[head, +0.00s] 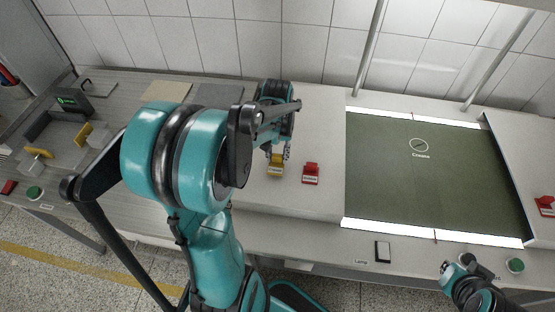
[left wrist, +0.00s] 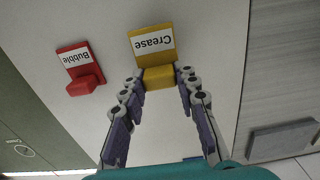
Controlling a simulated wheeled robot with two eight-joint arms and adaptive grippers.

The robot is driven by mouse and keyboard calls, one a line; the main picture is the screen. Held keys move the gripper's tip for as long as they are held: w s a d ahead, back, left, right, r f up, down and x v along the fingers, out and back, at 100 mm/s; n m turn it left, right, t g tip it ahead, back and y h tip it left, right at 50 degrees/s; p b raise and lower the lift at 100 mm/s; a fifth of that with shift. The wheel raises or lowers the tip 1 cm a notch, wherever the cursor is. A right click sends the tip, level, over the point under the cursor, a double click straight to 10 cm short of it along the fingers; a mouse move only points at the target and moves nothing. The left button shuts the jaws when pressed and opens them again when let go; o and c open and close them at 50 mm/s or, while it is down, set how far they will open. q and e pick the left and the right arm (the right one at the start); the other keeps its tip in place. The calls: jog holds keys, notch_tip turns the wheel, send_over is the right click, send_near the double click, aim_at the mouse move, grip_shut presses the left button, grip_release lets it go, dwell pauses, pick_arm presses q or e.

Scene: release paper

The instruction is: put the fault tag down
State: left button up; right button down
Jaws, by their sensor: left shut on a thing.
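The yellow fault tag (head: 276,167) is labelled "Crease" and is at the white surface left of the green sheet. In the left wrist view the yellow tag (left wrist: 152,45) has its raised block between my left gripper's (left wrist: 160,78) fingertips, which are shut on it. My left gripper (head: 276,150) reaches down to it from above in the head view. I cannot tell whether the tag touches the surface. My right arm shows at the lower right, but its fingers cannot be made out.
A red "Bubble" tag (head: 311,174) stands just right of the yellow tag; it also shows in the left wrist view (left wrist: 80,68). The green sheet (head: 435,190) has a circled mark labelled "Crease". Another red tag (head: 546,205) is at the far right.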

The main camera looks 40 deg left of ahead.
pick_arm(q)
notch_tip(320, 180, down, 2)
jog(key=shift+w+f, duration=0.1)
jog(key=o, duration=0.6)
jog(key=shift+f+b, duration=0.1)
jog(key=shift+b, duration=0.25)
jog(key=o, duration=0.4)
